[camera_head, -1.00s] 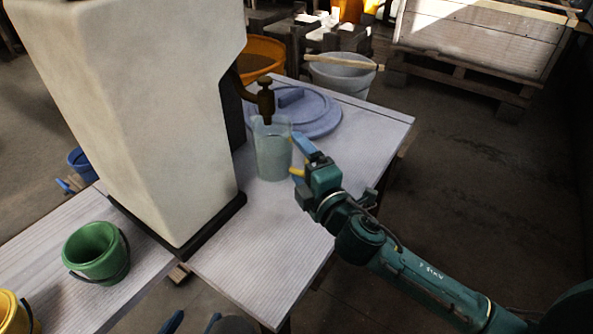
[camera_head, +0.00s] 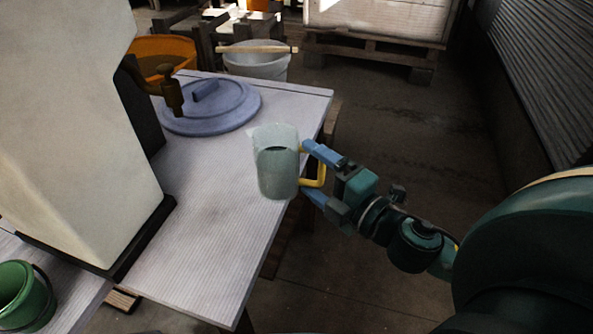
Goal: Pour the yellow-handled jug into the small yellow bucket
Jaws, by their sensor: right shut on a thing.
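The jug (camera_head: 276,172) is clear and pale, with a yellow handle (camera_head: 321,172) on its right side. A greyish liquid shows inside it. My right gripper (camera_head: 313,172) has its blue fingers at the handle and is shut on it. The jug looks upright, in front of the table's right edge in the picture; whether its base clears the table is hard to tell. The small yellow bucket is out of view now. My left gripper is not in view.
A tall pale tank with a brass tap (camera_head: 172,92) stands at left. A blue round lid (camera_head: 215,108) lies on the white table (camera_head: 215,215). A green bucket (camera_head: 22,292) is at lower left. Orange and white buckets (camera_head: 257,64) stand behind. Open floor lies to the right.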

